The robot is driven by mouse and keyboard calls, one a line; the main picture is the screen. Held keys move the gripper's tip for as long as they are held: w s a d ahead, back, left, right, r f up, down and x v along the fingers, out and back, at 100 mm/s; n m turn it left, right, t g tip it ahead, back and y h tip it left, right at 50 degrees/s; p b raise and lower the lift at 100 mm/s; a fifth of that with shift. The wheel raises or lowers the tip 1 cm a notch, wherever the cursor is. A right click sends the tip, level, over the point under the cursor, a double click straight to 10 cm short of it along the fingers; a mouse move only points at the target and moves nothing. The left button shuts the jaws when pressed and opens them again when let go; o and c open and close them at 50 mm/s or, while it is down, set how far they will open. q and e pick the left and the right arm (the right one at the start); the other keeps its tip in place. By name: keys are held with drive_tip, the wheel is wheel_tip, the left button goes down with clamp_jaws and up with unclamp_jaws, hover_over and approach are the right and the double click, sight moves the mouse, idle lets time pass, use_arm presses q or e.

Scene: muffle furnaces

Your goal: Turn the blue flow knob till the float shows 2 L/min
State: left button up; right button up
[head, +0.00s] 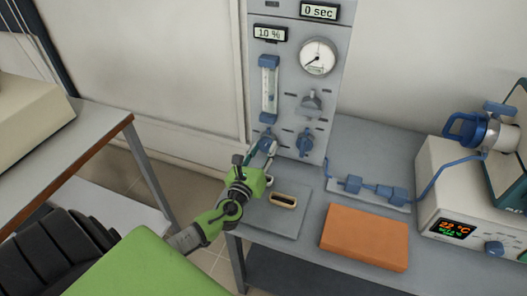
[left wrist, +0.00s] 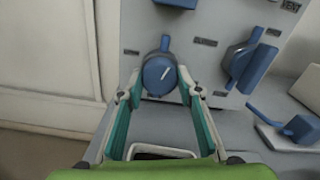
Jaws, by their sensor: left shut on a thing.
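The blue flow knob (head: 267,143) sits low on the grey panel, below the clear flow tube (head: 269,80) with its blue end caps. In the left wrist view the knob (left wrist: 159,74) is round, with a white pointer line tilted up to the right. My left gripper (head: 260,155) is at the knob; its teal-padded fingers (left wrist: 160,92) stand on either side of it, shut on it. The float and scale in the tube are too small to read. My right gripper is not in view.
A second blue knob (head: 305,142) is close on the right, with a grey valve (head: 311,103) above it. An orange block (head: 365,237) and a furnace controller (head: 455,215) stand on the bench.

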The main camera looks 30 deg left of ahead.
use_arm(q)
drive_tip(key=o, duration=1.1)
drive_tip(key=v, duration=1.2)
